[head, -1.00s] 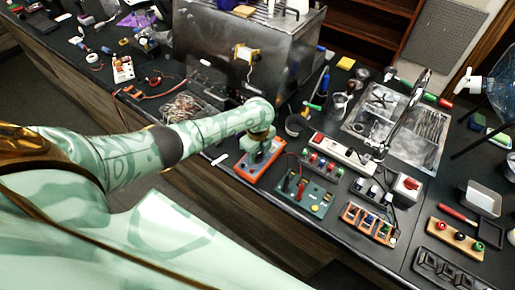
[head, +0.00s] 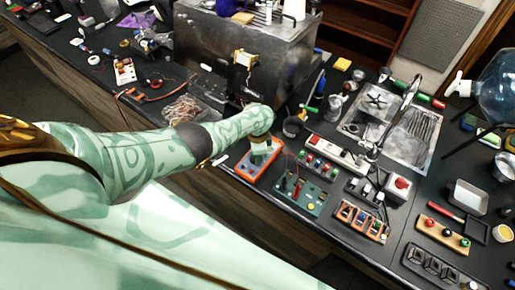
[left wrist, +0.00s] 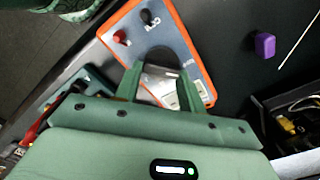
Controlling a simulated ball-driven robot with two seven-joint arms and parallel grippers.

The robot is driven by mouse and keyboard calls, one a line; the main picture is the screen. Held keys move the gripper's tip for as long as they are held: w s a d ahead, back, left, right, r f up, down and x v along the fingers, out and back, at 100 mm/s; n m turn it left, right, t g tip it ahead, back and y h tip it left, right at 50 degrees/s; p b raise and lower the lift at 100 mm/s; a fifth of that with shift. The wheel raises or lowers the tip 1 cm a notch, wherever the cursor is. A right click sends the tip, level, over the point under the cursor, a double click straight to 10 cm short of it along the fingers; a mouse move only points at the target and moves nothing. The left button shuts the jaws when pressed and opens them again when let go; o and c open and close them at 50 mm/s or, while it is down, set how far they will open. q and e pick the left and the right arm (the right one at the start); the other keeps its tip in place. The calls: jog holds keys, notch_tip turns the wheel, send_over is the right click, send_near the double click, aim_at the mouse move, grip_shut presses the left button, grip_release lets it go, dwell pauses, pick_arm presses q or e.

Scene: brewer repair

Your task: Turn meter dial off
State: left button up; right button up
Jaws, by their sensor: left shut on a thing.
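The meter (head: 245,173) is a flat box with an orange rim and a grey face, lying on the dark bench near its front edge. My left gripper (head: 259,153) is above it and hides part of its face. In the left wrist view, the meter (left wrist: 190,52) shows a red and a black knob-like terminal at its upper left. The dark round dial (left wrist: 163,57) is at the fingertips of my left gripper (left wrist: 158,78), which is shut on it. A light panel on the meter shows between the fingers. The dial's pointer cannot be made out. My right gripper is not in view.
A green board with leads (head: 302,193) lies just right of the meter. A power strip (head: 338,152) and a sink (head: 400,130) are further right. A large metal brewer (head: 225,50) stands behind. A purple block (left wrist: 265,45) lies beside the meter.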

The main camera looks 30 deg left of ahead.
pick_arm(q)
jog(key=shift+w+n, duration=0.1)
jog(key=shift+n, duration=1.5)
jog(key=shift+a, duration=0.1)
jog(key=o, duration=1)
notch_tip(320, 180, up, 16)
jog(key=p, duration=0.8)
jog(key=shift+r, duration=0.2)
jog(key=shift+f, duration=0.1)
